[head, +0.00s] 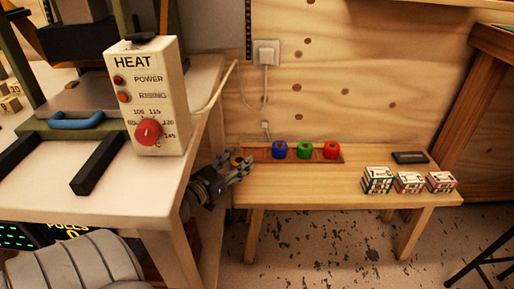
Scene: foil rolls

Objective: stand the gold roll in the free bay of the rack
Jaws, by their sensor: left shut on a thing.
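My left gripper (238,168) is at the left end of the low wooden bench, shut on the gold roll (236,160). Only a small part of the gold roll shows between the dark fingers. The wooden rack (335,159) lies along the back of the bench, just right of the gripper. A blue roll (280,150), a green roll (305,150) and a red roll (331,150) stand upright in it. The bay at the rack's left end, left of the blue roll, looks empty. The gripper is beside that end; I cannot tell whether the roll touches the rack. My right gripper is out of view.
Three stacks of small boxes (408,182) stand on the bench's right part, with a dark flat object (410,157) behind them. The bench (310,185) is bare in front of the rack. A white table (150,185) with a heat control box (148,95) stands close on the left.

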